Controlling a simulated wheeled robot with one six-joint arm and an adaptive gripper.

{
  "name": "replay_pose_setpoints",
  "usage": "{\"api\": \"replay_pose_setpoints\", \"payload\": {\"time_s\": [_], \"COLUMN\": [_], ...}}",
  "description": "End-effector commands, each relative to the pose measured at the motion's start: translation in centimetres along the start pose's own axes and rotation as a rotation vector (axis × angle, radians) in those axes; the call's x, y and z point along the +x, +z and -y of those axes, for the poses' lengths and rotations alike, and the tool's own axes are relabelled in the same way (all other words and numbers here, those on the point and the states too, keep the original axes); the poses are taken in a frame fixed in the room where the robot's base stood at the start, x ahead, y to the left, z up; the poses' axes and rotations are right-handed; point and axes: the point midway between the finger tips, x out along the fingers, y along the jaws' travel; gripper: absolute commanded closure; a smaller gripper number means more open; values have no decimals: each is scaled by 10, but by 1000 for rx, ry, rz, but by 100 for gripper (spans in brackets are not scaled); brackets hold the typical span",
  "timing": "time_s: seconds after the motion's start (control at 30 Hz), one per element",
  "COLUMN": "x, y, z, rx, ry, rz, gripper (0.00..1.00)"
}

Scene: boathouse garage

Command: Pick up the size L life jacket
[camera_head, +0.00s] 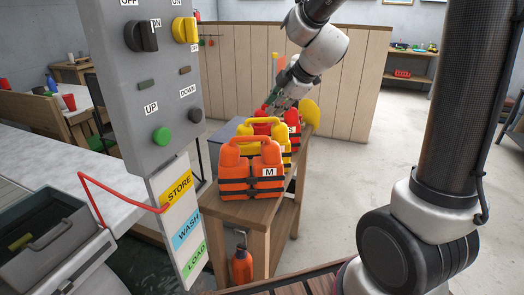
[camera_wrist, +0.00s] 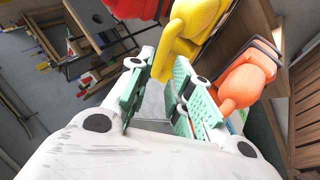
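Several life jackets stand in a row on a wooden table (camera_head: 250,213). The front orange jacket (camera_head: 236,184) has an M label. Behind it is a yellow jacket (camera_head: 245,130), its label mostly hidden. A red-orange jacket (camera_head: 294,142) stands farther back, its small label hard to read. I cannot read an L on any of them. My gripper (camera_head: 275,103) is at the far end of the row, above the red jacket in the picture. In the wrist view my gripper (camera_wrist: 160,92) is open with green pads. The yellow jacket (camera_wrist: 182,45) lies just beyond the fingertips, the orange one (camera_wrist: 243,82) to the right.
A grey control panel (camera_head: 155,75) with buttons and STORE, WASH, LOAD signs stands left of the table. A wooden partition (camera_head: 345,85) is behind. A grey bin (camera_head: 45,235) sits at lower left. An orange bottle (camera_head: 242,266) is below the table. Floor at right is clear.

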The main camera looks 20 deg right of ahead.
Motion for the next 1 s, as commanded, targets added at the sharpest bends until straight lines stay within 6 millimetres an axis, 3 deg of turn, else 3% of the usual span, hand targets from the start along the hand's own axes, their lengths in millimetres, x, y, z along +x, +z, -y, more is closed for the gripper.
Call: {"api": "replay_pose_setpoints", "payload": {"time_s": [0.5,0.83,0.93,1.0], "x": [68,77,77,77], "y": [-2,-2,-2,-2], "z": [3,2,2,2], "rx": [-13,-13,-13,-13], "ry": [-4,-2,-2,-2], "rz": [0,0,0,0], "gripper": [79,79,97,100]}}
